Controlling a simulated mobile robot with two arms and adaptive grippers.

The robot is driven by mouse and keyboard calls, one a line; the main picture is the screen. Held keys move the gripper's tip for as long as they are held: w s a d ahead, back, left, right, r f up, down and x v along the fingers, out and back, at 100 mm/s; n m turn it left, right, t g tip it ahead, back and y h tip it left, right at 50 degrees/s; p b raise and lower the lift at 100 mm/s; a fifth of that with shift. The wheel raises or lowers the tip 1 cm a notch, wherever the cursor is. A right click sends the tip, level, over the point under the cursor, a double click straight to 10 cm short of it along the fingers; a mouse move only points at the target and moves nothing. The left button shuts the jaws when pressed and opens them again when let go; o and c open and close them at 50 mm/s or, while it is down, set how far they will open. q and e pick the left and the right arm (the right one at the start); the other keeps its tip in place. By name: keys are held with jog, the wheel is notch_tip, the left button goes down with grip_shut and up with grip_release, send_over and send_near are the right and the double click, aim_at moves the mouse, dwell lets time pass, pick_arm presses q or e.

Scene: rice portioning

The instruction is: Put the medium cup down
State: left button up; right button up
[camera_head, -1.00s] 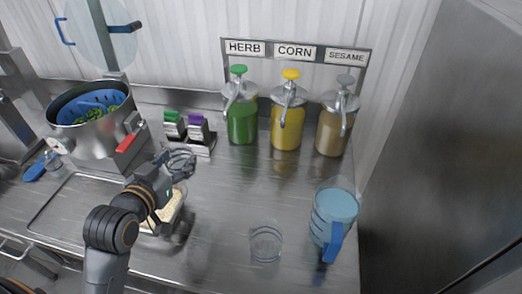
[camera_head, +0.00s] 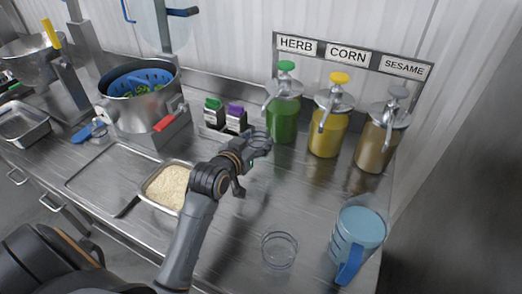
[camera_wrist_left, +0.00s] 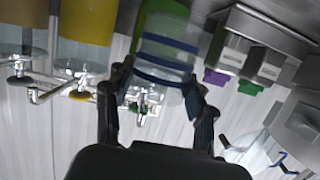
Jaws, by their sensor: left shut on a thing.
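My left gripper (camera_head: 254,153) is shut on a clear cup, the medium cup (camera_head: 261,138), and holds it in front of the green herb dispenser (camera_head: 284,115). In the left wrist view the cup (camera_wrist_left: 165,62), with blue bands, sits between the two fingers of the gripper (camera_wrist_left: 158,92). Whether its base touches the counter cannot be told. Another clear cup (camera_head: 279,252) stands on the counter at the front. My right gripper is not in view.
A rice tray (camera_head: 146,190) lies left of my left arm. Corn (camera_head: 328,130) and sesame (camera_head: 378,140) dispensers stand at the back right. A blue-handled jug (camera_head: 357,240) is at the right. Bare counter (camera_head: 300,195) lies between the gripper and the jug.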

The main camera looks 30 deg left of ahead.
pick_arm(q)
jog(key=shift+w+d+f, duration=0.1)
jog(key=shift+w+f, duration=0.9)
jog(key=shift+f, duration=0.15)
jog(key=shift+w+f, duration=0.2)
jog(key=shift+f, duration=1.55)
jog(key=shift+f, duration=0.2)
jog(key=o, duration=1.1)
jog(key=shift+o, duration=0.2)
jog(key=shift+r, duration=0.15)
jog(key=b+v, duration=0.1)
jog(key=v, duration=1.1)
